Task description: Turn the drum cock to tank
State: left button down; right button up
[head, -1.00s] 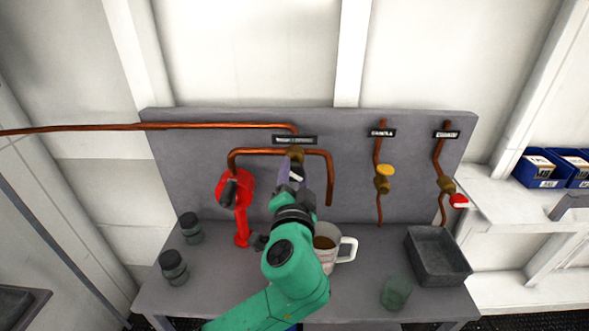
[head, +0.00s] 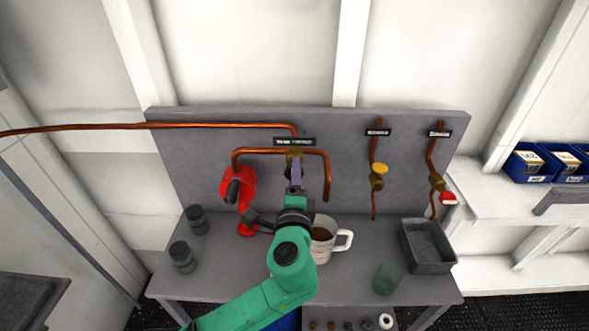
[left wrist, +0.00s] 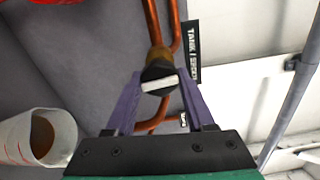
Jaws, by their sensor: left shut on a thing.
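The drum cock (left wrist: 158,63) is a brass valve on the copper pipe under a black plate that reads TANK / and a second word, hard to read. In the head view its brass body (head: 294,152) shows just above my gripper. Its dark handle with a white bar (left wrist: 160,84) sits between the purple fingers of my left gripper (left wrist: 165,92). The left gripper (head: 296,178) is shut on this handle and hides most of it in the head view. My right gripper is in neither view.
A red hand pump (head: 246,205) stands left of the gripper. A measuring jug (head: 323,245) with brown liquid stands close to its right. Two dark jars (head: 183,257), a green glass (head: 386,279) and a grey tray (head: 428,246) are on the bench. Two more valves (head: 378,178) (head: 437,182) are at right.

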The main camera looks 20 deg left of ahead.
pick_arm(q)
jog(key=shift+f+m, duration=0.15)
jog(key=shift+m, duration=0.35)
jog(key=shift+c, duration=1.3)
grip_release()
jog(key=shift+s, duration=0.1)
jog(key=b+v, duration=0.4)
jog(key=v, duration=1)
jog(key=shift+s, duration=0.2)
